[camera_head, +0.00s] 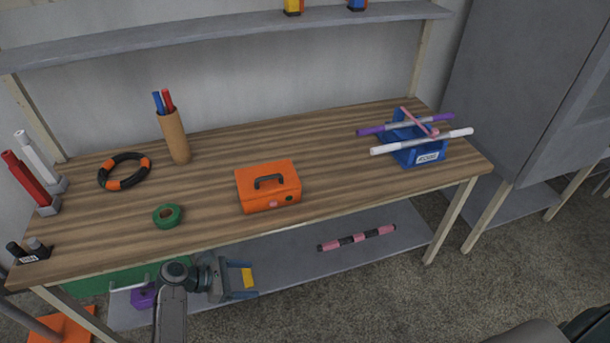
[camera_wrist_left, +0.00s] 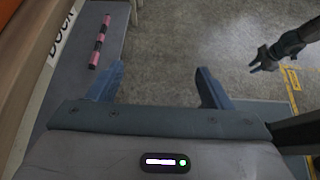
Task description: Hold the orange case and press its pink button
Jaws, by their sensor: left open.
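The orange case (camera_head: 262,195) sits upright on the wooden workbench, near the front edge at mid-width, with a dark handle on top. Its pink button (camera_head: 273,204) is on the front face, left of a small dark round spot. My left gripper (camera_head: 238,278) is below and in front of the bench edge, apart from the case. In the left wrist view its two fingers (camera_wrist_left: 160,78) are spread with nothing between them. What seems to be my right gripper (camera_wrist_left: 265,60) shows small and dark at the upper right of that view, away from the bench; its jaws are unclear.
On the workbench (camera_head: 215,170) are a green tape roll (camera_head: 167,216), a black-orange ring (camera_head: 124,171), a pen cup (camera_head: 174,137) and a blue holder (camera_head: 418,150) with rods. A pink-black bar (camera_head: 356,238) lies on the lower shelf. A grey cabinet (camera_head: 520,85) stands right.

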